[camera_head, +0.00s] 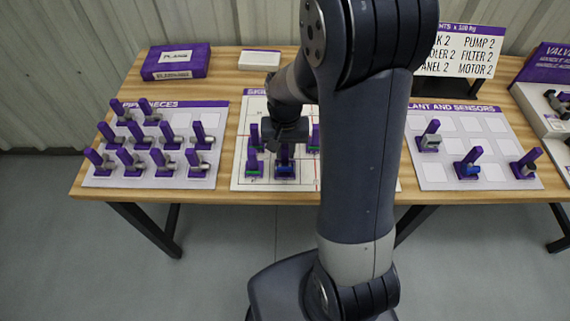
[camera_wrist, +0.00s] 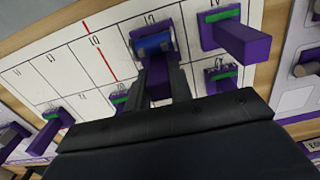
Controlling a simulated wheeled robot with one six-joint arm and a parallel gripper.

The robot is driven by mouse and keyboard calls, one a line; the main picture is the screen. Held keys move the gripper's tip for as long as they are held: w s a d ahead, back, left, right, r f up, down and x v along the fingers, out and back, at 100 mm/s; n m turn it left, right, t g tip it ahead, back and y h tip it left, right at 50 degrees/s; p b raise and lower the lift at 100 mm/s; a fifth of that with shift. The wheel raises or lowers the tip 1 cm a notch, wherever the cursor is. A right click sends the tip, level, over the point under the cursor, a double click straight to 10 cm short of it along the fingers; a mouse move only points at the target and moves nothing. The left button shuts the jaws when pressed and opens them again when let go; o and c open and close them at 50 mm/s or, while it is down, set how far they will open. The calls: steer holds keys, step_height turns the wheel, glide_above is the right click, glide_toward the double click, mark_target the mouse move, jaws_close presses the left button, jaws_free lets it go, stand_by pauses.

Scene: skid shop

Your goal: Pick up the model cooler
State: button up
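The model cooler is not labelled in these views, so I cannot tell for certain which piece it is. A piece with a blue cylinder on a purple holder (camera_head: 285,169) stands on the white skid board at the middle of the table. The piece also shows in the wrist view (camera_wrist: 152,43), with its purple upright post pointing toward the camera. My gripper (camera_head: 287,140) is over this piece. In the wrist view, my gripper's fingers (camera_wrist: 160,82) lie on either side of the post, very close to it. Whether they press on it is not clear.
Pieces with green parts (camera_wrist: 238,38) stand close by on the skid board (camera_head: 240,135). A pipe-pieces board (camera_head: 92,178) with several purple holders is on the left. A plant-and-sensors board (camera_head: 425,180) with three holders is on the right. A purple box (camera_head: 176,62) stands behind.

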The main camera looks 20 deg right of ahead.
jaws_close()
steer(key=shift+r, duration=0.1)
